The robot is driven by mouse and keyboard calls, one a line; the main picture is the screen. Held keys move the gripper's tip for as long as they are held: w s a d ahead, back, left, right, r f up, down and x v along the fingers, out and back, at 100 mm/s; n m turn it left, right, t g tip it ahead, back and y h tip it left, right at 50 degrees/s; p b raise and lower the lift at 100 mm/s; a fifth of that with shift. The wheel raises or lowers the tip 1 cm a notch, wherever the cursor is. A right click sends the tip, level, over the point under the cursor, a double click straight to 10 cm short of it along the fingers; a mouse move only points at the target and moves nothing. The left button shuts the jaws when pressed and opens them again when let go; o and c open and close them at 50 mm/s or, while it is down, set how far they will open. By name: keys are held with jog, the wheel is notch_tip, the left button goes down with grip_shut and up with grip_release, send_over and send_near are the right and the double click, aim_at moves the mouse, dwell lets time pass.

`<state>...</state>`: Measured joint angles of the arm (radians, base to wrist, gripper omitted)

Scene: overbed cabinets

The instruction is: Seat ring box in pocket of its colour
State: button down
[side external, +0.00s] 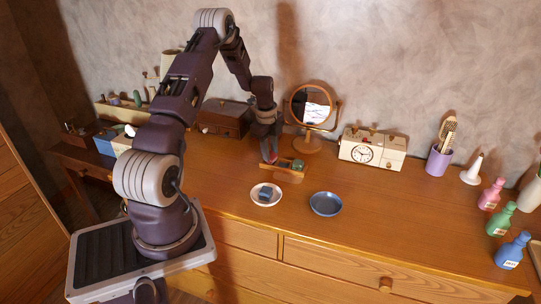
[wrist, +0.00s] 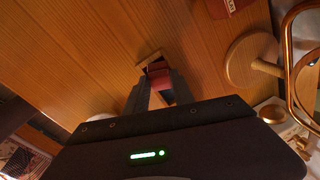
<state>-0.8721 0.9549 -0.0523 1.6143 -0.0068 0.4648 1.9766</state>
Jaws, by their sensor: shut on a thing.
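My gripper (side external: 268,152) points down at the left end of a small wooden holder (side external: 288,174). It is shut on a red ring box (wrist: 158,78), which shows between the two fingers in the wrist view. A tan wooden edge (wrist: 149,60) shows just beyond the red box. Whether the box is inside a pocket or just above it I cannot tell. A green round-looking thing (side external: 298,165) sits at the holder's right end. A blue box (side external: 265,193) lies in a white dish (side external: 254,198) in front of the holder.
An empty blue dish (side external: 326,204) stands right of the white one. A round mirror (side external: 311,106) on a wooden stand is close behind my gripper.

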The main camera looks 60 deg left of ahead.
notch_tip(320, 180, up, 9)
jog(key=f+n+h, duration=0.1)
jog(key=f, duration=0.2)
jog(key=a+f+n+t+h, duration=0.1)
jog(key=f, duration=0.2)
jog(key=f+n+t+h, duration=0.1)
jog(key=f+h, duration=0.1)
jog(key=f, duration=0.2)
jog(key=shift+s+a+n, duration=0.25)
jog(key=shift+s+n, duration=0.15)
jog(key=shift+f, duration=0.15)
jog(key=c, duration=1.1)
grip_release()
jog(key=shift+o, duration=0.2)
